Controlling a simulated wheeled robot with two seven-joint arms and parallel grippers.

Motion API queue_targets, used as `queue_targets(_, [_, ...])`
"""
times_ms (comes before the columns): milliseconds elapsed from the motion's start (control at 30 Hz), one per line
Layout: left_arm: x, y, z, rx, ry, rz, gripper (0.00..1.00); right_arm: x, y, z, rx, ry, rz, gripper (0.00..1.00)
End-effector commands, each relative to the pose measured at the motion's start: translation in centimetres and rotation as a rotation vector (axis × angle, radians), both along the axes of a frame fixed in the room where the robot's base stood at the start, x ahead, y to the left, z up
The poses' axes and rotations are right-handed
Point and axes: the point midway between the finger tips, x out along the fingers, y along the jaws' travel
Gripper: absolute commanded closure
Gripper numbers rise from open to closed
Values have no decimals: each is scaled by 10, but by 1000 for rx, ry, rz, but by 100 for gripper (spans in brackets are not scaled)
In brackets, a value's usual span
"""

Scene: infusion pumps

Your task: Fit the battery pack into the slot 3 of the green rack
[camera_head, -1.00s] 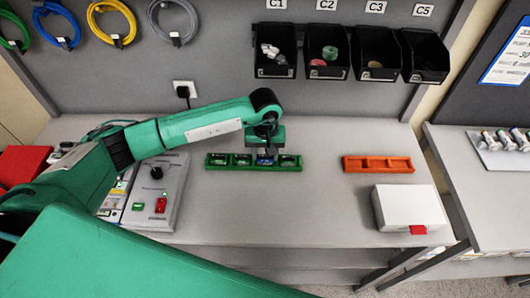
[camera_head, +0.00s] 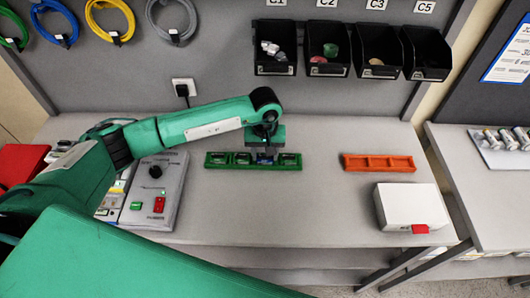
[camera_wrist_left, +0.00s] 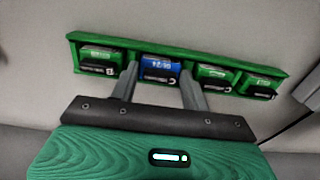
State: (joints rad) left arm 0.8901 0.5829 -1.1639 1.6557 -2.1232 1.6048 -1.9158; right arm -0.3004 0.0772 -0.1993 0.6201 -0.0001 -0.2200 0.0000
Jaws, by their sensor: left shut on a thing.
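The green rack (camera_head: 225,167) lies on the grey bench, and its slots run left to right. It also fills the upper middle of the left wrist view (camera_wrist_left: 225,90). A blue-labelled battery pack (camera_wrist_left: 160,68) sits at the third slot from the left in the head view; it is the second from the left in the wrist view. My left gripper (camera_wrist_left: 158,75) is shut on this pack, one finger on each side of it. In the head view the gripper (camera_head: 266,152) is over the rack and partly hides it. Whether the pack is fully seated is hard to tell.
Packs with green labels (camera_wrist_left: 215,72) occupy the rack's other slots. An orange rack (camera_head: 378,163) and a white box with a red tab (camera_head: 408,207) are to the right. A grey control box (camera_head: 158,190) stands left. The bench between them is clear.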

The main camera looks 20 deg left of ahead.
Motion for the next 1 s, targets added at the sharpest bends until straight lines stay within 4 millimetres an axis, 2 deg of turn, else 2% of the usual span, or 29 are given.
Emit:
queue_targets(33, [0, 0, -1, 0, 0, 0, 82, 0, 0, -1, 0, 0, 0, 64])
queue_targets(67, [0, 0, -1, 0, 0, 0, 51, 0, 0, -1, 0, 0, 0, 64])
queue_targets(167, [0, 0, 0, 0, 0, 0, 32, 0, 0, -1, 0, 0, 0, 64])
queue_targets(200, [0, 0, 0, 0, 0, 0, 28, 0, 0, -1, 0, 0, 0, 64])
queue_targets(567, [0, 0, 5, 0, -1, 0, 28, 0, -1, -4, -1, 0, 1, 64])
queue_targets(767, [2, 0, 37, -1, -5, -1, 28, 0, -3, -18, -3, 0, 2, 64])
queue_targets(1000, [1, 0, 91, 0, -6, -1, 28, 0, -4, -35, -4, 0, 3, 64])
